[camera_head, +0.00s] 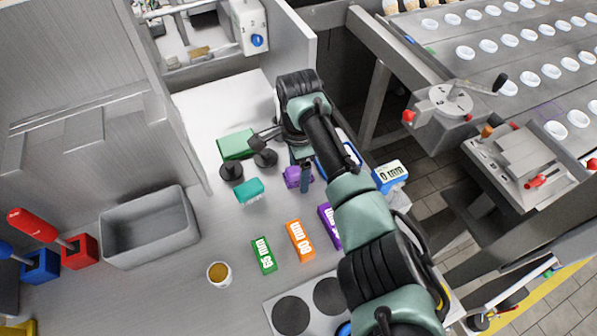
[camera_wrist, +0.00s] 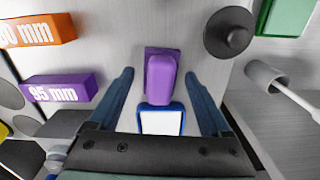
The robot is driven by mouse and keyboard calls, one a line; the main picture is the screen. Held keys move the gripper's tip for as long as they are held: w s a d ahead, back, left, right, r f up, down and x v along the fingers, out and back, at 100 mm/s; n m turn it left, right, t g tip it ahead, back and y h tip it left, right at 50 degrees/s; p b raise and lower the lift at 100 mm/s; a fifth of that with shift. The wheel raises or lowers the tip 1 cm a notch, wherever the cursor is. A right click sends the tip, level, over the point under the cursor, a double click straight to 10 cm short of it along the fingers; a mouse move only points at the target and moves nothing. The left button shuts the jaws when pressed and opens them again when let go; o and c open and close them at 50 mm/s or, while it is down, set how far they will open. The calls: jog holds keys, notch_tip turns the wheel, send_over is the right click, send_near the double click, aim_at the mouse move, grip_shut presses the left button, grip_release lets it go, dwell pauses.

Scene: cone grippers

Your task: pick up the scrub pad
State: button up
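A small purple block (camera_wrist: 160,76) with a paler raised top lies on the bench in the wrist view. It also shows in the head view (camera_head: 291,177), partly behind my gripper. It may be the scrub pad; a similar teal block (camera_head: 249,190) lies to its left, and a flat green pad (camera_head: 236,145) lies further back. My gripper (camera_wrist: 159,73) is open and empty, its two dark blue fingers on either side of the purple block in the wrist view. How high the fingertips are above it, I cannot tell.
A blue-framed white item (camera_wrist: 161,120) lies close to the purple block, between my fingers' bases. Black knobs (camera_head: 231,172) stand left of my gripper. Orange (camera_head: 300,241) and green (camera_head: 263,255) labelled blocks lie nearer. A grey bin (camera_head: 150,228) stands left.

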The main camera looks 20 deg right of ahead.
aim_at(298, 168)
grip_shut()
notch_tip(298, 168, up, 10)
jog(key=shift+r, duration=0.1)
dwell(0.5)
